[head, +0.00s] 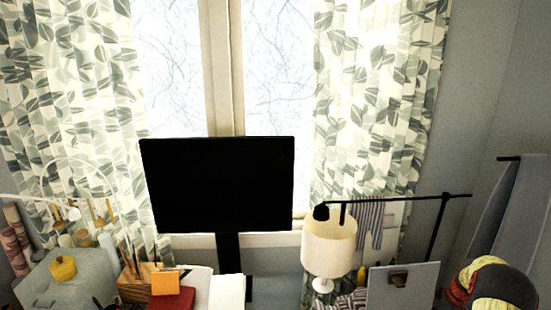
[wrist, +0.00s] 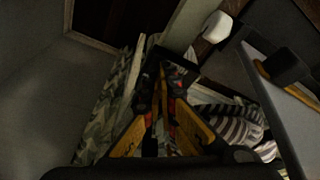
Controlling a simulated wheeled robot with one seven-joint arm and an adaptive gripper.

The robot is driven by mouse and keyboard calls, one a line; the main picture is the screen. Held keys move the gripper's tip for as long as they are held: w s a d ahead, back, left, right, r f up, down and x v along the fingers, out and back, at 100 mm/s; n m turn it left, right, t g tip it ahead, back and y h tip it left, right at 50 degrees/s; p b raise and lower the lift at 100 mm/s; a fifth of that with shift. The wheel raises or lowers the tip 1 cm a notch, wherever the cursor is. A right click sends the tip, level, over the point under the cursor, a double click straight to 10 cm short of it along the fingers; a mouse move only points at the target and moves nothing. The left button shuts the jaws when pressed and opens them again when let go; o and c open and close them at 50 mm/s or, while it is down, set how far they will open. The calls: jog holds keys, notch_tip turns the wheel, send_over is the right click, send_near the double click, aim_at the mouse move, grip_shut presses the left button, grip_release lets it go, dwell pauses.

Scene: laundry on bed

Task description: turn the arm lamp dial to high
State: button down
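The dark picture hides whether the tips meet. A dark block (wrist: 178,66) lies close by the fingertips; contact is unclear.
A cream table lamp (head: 329,247), a grey panel with a clip (head: 415,290) and striped cloth (wrist: 228,120) crowd the right side. A black monitor (head: 218,185) stands before the window. Boxes and a grey case (head: 65,280) fill the left.

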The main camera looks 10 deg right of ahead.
jog(key=shift+s+a+f+b, duration=0.2)
jog(key=shift+a+b, duration=0.2)
jog(key=shift+b, duration=0.2)
jog(key=shift+s+a+f+b, duration=0.2)
jog(key=shift+a+b, duration=0.15)
jog(key=shift+b, duration=0.25)
jog(key=shift+a+r+b, duration=0.1)
jog(key=shift+a+b, duration=0.2)
jog(key=shift+b, duration=0.35)
jog(key=shift+r, duration=0.2)
jog(key=shift+b, duration=0.3)
jog(key=shift+s, duration=0.3)
jog(key=w+p+v, duration=0.1)
jog(key=v, duration=0.5)
jog(key=shift+w+a, duration=0.15)
jog(key=shift+a, duration=0.05)
jog(key=shift+r, duration=0.15)
